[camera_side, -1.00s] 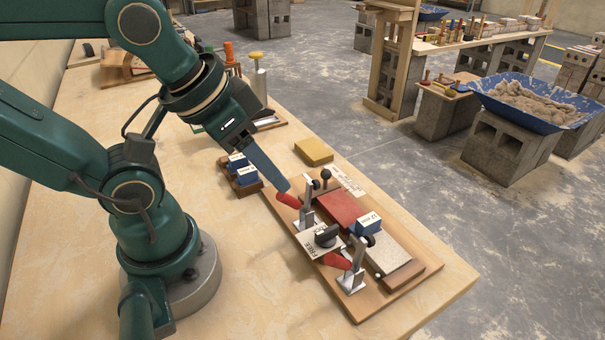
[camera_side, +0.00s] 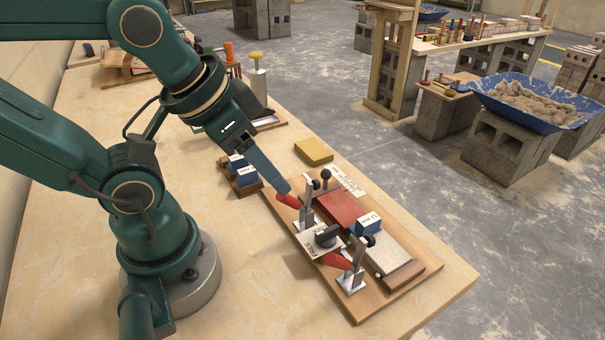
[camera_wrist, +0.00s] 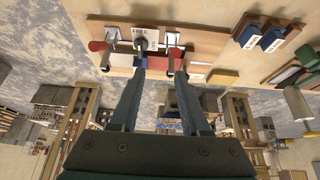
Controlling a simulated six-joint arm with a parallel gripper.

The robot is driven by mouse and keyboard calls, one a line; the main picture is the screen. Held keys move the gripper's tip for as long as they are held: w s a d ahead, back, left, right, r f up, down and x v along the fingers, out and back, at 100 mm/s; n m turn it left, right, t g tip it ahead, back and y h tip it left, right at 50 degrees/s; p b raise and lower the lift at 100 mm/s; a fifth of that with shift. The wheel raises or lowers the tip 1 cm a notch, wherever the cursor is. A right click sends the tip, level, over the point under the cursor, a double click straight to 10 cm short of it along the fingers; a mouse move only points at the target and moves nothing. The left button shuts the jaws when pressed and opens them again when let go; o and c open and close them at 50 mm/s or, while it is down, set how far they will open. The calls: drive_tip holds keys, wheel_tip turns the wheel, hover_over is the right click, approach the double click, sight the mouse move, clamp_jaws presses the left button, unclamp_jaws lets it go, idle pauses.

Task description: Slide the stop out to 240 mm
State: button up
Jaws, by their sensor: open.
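A wooden fixture board (camera_side: 358,312) lies on the bench. It carries two upright toggle clamps with red handles, one at the far end (camera_side: 288,201) and one at the near end (camera_side: 338,262). Between them is a pale plate marked FREE (camera_side: 313,243) with a black knob (camera_side: 326,236). Beside them runs a strip with a red part (camera_side: 343,208) and a labelled blue block (camera_side: 366,226). I cannot tell which part is the stop. My gripper (camera_wrist: 160,72) is open, its fingers apart and empty. In the side view its fingertips (camera_side: 284,188) are beside the far red handle.
Labelled blue blocks (camera_side: 246,176) sit in a wooden holder left of the fixture. A yellow block (camera_side: 314,151) lies behind it. A yellow-topped cylinder (camera_side: 257,78) stands farther back. The bench is clear at the front left of the fixture.

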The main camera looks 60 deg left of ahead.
drive_tip(key=n+g+h, duration=0.1)
drive_tip(key=n+g, duration=0.2)
drive_tip(key=n, duration=0.3)
hover_over(325, 170)
drive_tip(key=d, duration=0.2)
drive_tip(key=s+x, duration=0.1)
drive_tip(key=x, duration=0.2)
drive_tip(key=shift+n+g+h, duration=0.3)
drive_tip(key=shift+g+h, duration=0.1)
drive_tip(key=shift+g, duration=0.3)
drive_tip(key=a+f, duration=0.2)
drive_tip(key=f, duration=0.1)
drive_tip(key=shift+a+f, duration=0.35)
drive_tip(key=shift+f, duration=0.35)
drive_tip(key=shift+w+d+f, duration=0.1)
drive_tip(key=shift+d+f, duration=0.05)
drive_tip(key=shift+f, duration=1)
drive_tip(key=shift+w+d+f, duration=0.1)
drive_tip(key=shift+d+f, duration=0.05)
drive_tip(key=shift+f, duration=1)
clamp_jaws()
